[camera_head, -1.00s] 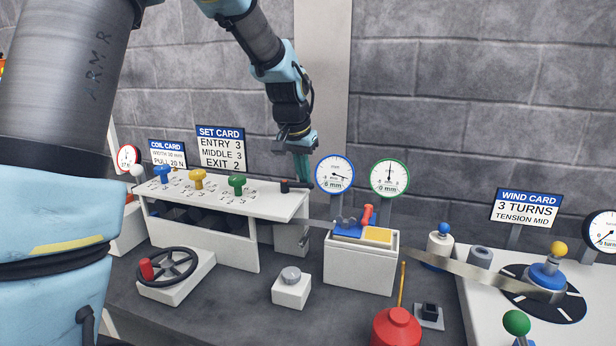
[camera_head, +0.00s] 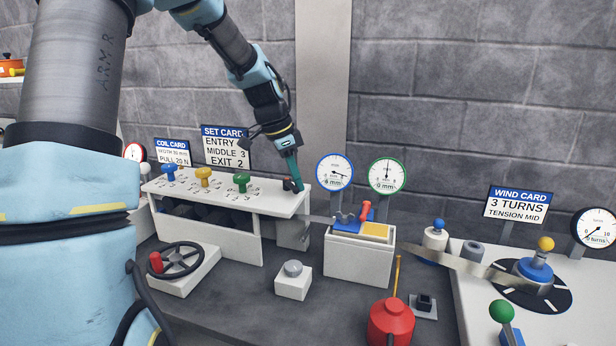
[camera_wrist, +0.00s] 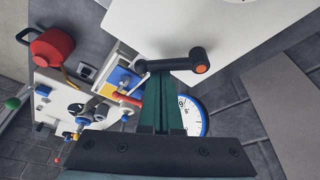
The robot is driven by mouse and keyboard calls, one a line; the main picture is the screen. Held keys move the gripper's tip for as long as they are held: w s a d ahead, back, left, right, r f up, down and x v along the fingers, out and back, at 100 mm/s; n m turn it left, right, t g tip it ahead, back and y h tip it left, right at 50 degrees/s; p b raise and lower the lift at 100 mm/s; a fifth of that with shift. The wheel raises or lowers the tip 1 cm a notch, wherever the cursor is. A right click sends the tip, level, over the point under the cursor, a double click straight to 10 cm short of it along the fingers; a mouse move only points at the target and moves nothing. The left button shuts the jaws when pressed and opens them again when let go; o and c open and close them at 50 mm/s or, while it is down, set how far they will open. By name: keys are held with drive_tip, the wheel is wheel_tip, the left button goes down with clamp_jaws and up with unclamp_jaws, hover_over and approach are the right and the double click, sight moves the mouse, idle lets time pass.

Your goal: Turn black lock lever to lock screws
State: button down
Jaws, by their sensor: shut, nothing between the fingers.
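The black lock lever (camera_head: 287,184) sits at the right end of the white rack's top, beside the green knob. In the wrist view the lever (camera_wrist: 172,65) is a black bar with an orange-tipped round end at right. My gripper (camera_head: 298,189) points down at the lever's right side, tilted, with its green fingers together and empty. In the wrist view the fingertips (camera_wrist: 159,76) end right at the lever's bar; I cannot tell if they touch it. Part of the lever is hidden behind the fingers in the head view.
Blue (camera_head: 168,173), yellow (camera_head: 203,176) and green (camera_head: 241,181) screw knobs stand along the rack top (camera_head: 268,201). The set card (camera_head: 224,147) is behind them. Two gauges (camera_head: 334,170) stand right of my gripper, above a white box (camera_head: 358,262) with a red handle.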

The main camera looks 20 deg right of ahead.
drive_tip(key=m, duration=0.1)
drive_tip(key=a+m+g, duration=0.1)
drive_tip(key=m, duration=0.1)
drive_tip(key=shift+s+a+p, duration=0.1)
drive_tip(key=shift+p, duration=0.3)
drive_tip(key=shift+a, duration=0.95)
